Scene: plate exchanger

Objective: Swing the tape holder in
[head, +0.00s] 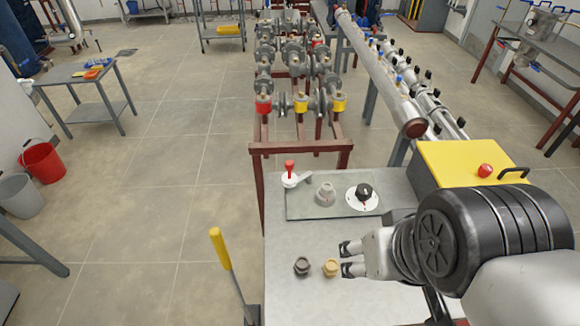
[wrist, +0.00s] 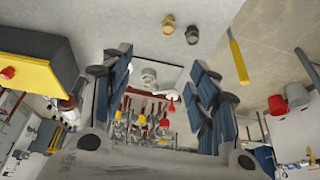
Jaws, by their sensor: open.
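I cannot make out a tape holder in either view. My gripper (head: 351,259) is open and empty over the right half of the grey bench top (head: 300,235), its fingers pointing left. A yellow-brown knob (head: 331,267) stands just left of the fingertips, and a dark brown knob (head: 302,265) is further left. In the wrist view, the blue-padded fingers (wrist: 160,62) are spread wide with nothing between them. Both knobs show beyond them, the yellow-brown one (wrist: 168,23) and the dark one (wrist: 192,34). My arm hides part of the bench's right side.
A panel holds a red-handled lever (head: 290,172), a grey knob (head: 325,193) and a black dial knob (head: 364,192). A yellow box (head: 455,160) with a red button stands behind my arm. A yellow-handled lever (head: 221,248) rises left of the bench. Pipes and valves (head: 300,75) stand beyond.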

